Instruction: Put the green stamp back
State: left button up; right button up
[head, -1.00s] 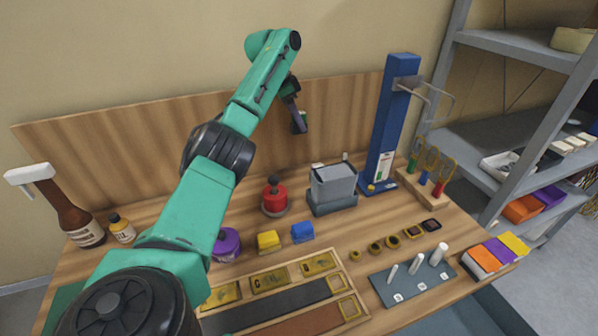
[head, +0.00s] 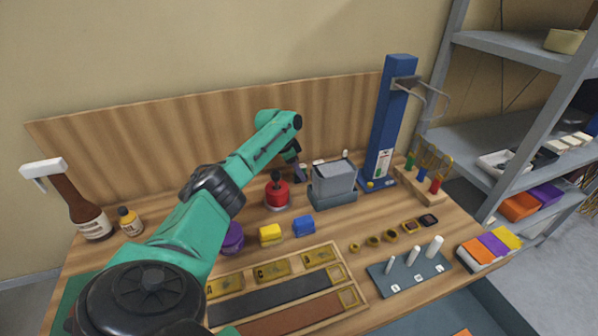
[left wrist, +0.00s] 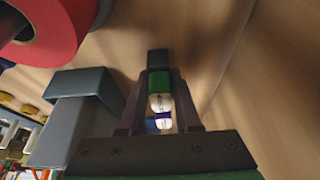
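My left gripper (left wrist: 160,84) is shut on a small green block with a dark end, which I take for the green stamp (left wrist: 160,79). The dark end sticks out past the fingertips. In the head view the left gripper (head: 300,173) hangs low between the red round holder (head: 277,196) and the grey box (head: 333,180), in front of the wooden back panel; the stamp is too small to make out there. White pieces with coloured bands show through the gap between the fingers in the left wrist view. My right gripper is not in view.
A blue post (head: 388,130) and a wooden rack (head: 427,195) with green, blue and red pieces stand to the right. A wooden tray (head: 345,272) and a peg plate (head: 410,278) lie nearer.

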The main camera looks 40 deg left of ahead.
pick_arm(q)
jog(key=o, duration=0.4)
jog(key=shift+o, duration=0.2)
jog(key=shift+r, duration=0.15)
jog(key=b+v, duration=0.1)
jog(key=v, duration=1)
jog(key=shift+s+r, duration=0.2)
jog(key=shift+r, duration=0.15)
jog(key=shift+r, duration=0.1)
